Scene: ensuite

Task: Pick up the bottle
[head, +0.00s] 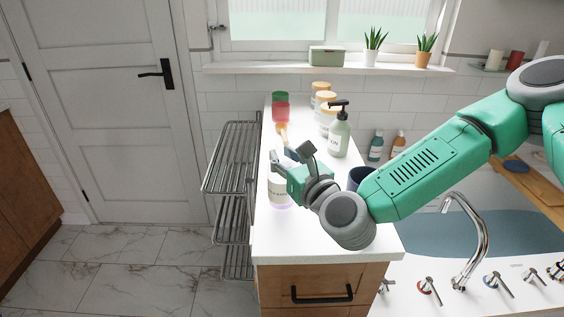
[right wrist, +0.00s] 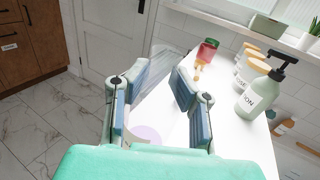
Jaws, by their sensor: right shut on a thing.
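My right gripper (head: 290,156) is low over the near part of the white counter, its fingers reaching away from me. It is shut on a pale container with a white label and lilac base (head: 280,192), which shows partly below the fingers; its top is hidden. In the right wrist view the fingers (right wrist: 160,85) stand apart, with a lilac patch between their bases. A pale green pump bottle (head: 340,136) with a black top stands upright behind the gripper and to its right, apart from it. It also shows in the right wrist view (right wrist: 258,95). My left gripper is not in view.
Jars with yellowish lids (head: 327,112) and a red jar with a green lid (head: 281,108) stand at the back of the counter (head: 300,235). A dark cup (head: 358,178) is right of the gripper. A metal rack (head: 232,160) is left, the bathtub (head: 430,235) right.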

